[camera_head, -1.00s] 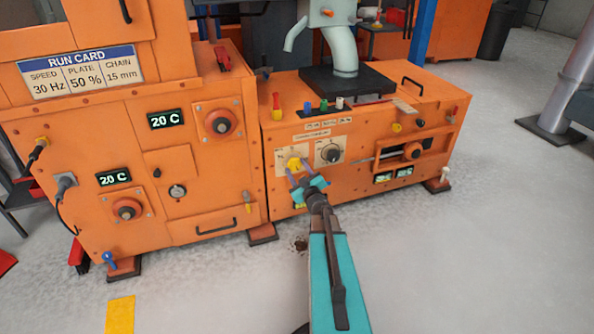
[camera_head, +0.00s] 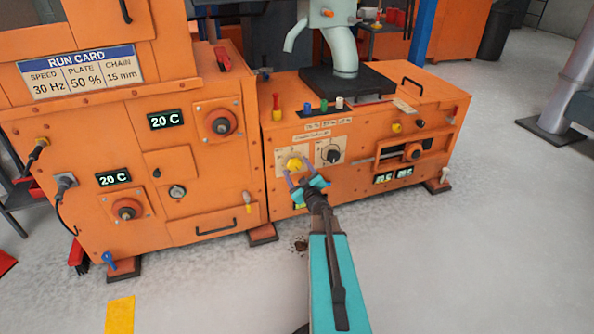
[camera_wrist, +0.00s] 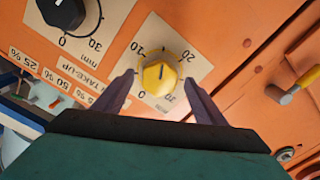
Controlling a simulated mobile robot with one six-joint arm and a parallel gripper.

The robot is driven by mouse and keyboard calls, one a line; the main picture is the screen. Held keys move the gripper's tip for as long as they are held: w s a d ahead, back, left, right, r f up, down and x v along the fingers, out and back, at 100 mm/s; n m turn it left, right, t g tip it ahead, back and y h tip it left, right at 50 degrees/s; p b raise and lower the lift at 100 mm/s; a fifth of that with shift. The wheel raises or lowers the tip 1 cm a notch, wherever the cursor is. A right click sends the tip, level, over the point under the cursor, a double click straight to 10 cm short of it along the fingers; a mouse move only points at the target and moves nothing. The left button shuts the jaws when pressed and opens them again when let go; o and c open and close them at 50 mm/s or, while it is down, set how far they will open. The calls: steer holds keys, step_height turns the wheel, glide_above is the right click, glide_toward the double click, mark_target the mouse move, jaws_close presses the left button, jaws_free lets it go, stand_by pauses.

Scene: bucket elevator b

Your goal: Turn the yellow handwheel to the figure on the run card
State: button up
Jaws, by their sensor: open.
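The yellow handwheel (camera_head: 295,164) is a small knob on a cream dial plate on the front of the low orange cabinet. In the wrist view the yellow handwheel (camera_wrist: 160,75) shows a dark pointer line aimed between the 10 and 20 marks; the exact figure cannot be read. My gripper (camera_head: 301,177) is open, just in front of the handwheel. In the wrist view its two purple fingers (camera_wrist: 159,83) stand on either side of the handwheel, apart from it. The run card (camera_head: 81,73) reads speed 30 Hz, plate 50 %, chain 15 mm.
A black knob (camera_head: 331,153) with its own 0 to 30 mm scale sits right beside the yellow one. Green displays (camera_head: 393,174) are at the lower right.

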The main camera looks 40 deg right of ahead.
steer(key=shift+s, duration=0.1)
steer(key=p+v, duration=0.4)
steer(key=v, duration=0.9)
steer(key=shift+s+a, duration=0.2)
steer(key=shift+s, duration=0.1)
stand_by(0.3)
